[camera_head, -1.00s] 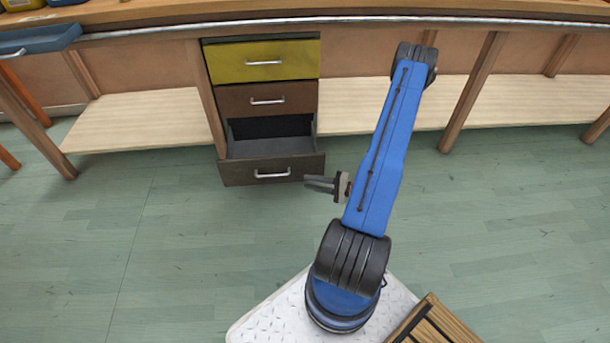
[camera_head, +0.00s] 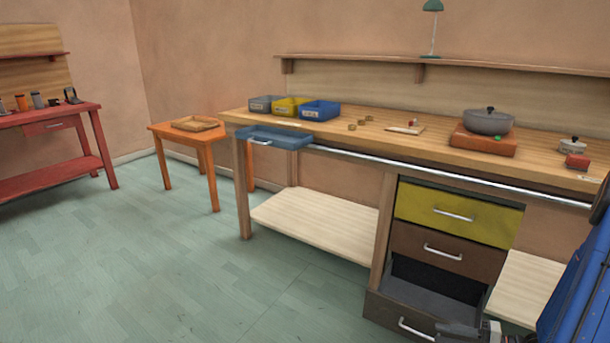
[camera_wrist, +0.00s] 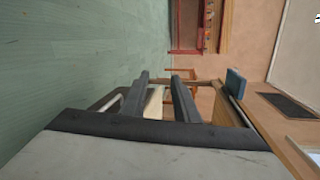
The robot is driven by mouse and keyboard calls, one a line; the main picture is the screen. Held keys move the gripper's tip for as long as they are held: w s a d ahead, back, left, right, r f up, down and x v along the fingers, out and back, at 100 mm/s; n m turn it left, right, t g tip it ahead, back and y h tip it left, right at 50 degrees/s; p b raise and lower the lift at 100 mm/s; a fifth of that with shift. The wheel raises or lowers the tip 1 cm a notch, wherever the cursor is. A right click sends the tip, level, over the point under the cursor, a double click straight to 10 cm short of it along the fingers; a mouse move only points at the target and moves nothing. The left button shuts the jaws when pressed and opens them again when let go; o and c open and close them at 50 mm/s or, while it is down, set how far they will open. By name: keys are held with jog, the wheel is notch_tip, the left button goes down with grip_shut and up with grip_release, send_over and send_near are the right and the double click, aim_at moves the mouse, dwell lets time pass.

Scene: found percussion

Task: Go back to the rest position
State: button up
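My gripper (camera_wrist: 160,98) shows in the wrist view with its two dark fingers apart and nothing held between them. In the head view part of my gripper (camera_head: 472,330) shows at the bottom edge, beside the open bottom drawer (camera_head: 436,302); whether it touches the drawer I cannot tell. My blue arm (camera_head: 578,290) runs along the right edge of the head view and is mostly cut off.
The workbench (camera_head: 350,150) has a yellow drawer (camera_head: 440,205) and a brown drawer (camera_head: 425,250), both shut. A blue tray-like drawer (camera_head: 285,138) juts out at the bench's left end. An orange table (camera_head: 160,132) and red bench (camera_head: 60,185) stand left. Floor (camera_head: 150,270) is clear.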

jog(key=s+a+r+n+g+h, duration=0.3)
jog(key=s+a+r+g, duration=0.1)
jog(key=a+r, duration=0.4)
jog(key=s+a+r+n+g+h, duration=0.25)
jog(key=s+a+r+g, duration=0.2)
jog(key=r, duration=0.55)
jog(key=s+a+r+n+t+h, duration=0.2)
jog(key=s+r+t+h, duration=0.3)
jog(key=s+r+h, duration=0.3)
jog(key=s+r, duration=0.4)
jog(key=r, duration=0.3)
jog(key=shift+a+t, duration=0.35)
jog(key=shift+a, duration=0.05)
